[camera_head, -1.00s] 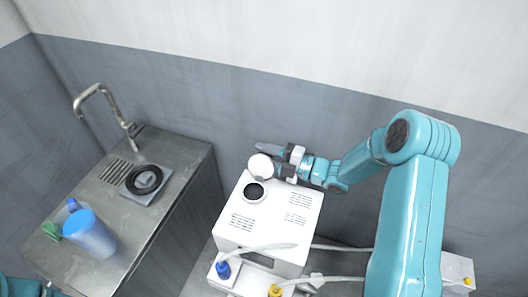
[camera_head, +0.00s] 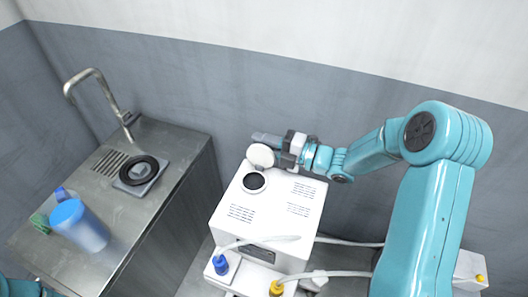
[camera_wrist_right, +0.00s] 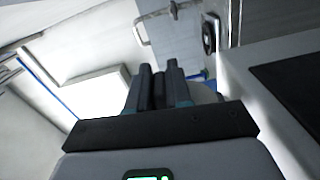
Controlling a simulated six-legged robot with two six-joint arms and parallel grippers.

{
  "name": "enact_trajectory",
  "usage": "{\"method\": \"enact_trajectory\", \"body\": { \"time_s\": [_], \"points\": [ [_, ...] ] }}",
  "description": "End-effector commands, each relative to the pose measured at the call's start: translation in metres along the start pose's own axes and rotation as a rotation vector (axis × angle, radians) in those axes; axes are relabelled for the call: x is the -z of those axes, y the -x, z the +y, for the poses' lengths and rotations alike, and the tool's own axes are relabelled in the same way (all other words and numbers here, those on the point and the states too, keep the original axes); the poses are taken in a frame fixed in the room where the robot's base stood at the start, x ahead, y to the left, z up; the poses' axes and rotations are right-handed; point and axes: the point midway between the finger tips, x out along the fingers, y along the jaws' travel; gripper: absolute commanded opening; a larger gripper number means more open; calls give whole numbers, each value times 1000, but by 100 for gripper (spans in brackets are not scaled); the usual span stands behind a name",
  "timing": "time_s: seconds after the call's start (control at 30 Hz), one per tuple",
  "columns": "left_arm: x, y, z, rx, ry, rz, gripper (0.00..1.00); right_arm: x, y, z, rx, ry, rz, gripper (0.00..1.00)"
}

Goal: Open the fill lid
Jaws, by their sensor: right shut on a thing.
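The fill lid (camera_head: 261,155) is a round white disc. It stands raised on edge behind the round dark fill opening (camera_head: 254,181) on top of a white box-shaped machine (camera_head: 240,205). The opening is uncovered. My right gripper (camera_head: 272,148) is at the lid, reaching in from the right with its dark fingers pointing left. It is shut on the lid; the exact contact is hard to see. In the right wrist view the fingers (camera_wrist_right: 162,88) lie close together, with a pale rounded edge of the lid (camera_wrist_right: 205,92) beside them. My left gripper is out of view.
A steel sink counter (camera_head: 150,215) with a tap (camera_head: 98,85) stands at the left. Blue (camera_head: 220,264) and yellow (camera_head: 276,288) hose fittings sit at the machine's front. A wall rises behind.

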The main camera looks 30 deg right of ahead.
Motion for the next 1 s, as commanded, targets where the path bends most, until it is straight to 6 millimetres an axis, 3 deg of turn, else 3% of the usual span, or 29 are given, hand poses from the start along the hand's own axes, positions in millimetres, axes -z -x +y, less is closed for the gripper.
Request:
{"method": "enact_trajectory", "body": {
  "time_s": [0.07,0.4,0.43,0.5,1.0],
  "points": [
    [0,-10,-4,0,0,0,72,1,0,-3,1,25,0,0],
    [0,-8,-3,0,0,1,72,3,0,1,2,35,-1,0],
    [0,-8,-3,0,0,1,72,3,0,1,2,34,-1,22],
    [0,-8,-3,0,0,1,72,3,0,1,2,34,-1,40],
    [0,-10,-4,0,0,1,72,2,7,0,1,34,-3,40]
  ]
}}
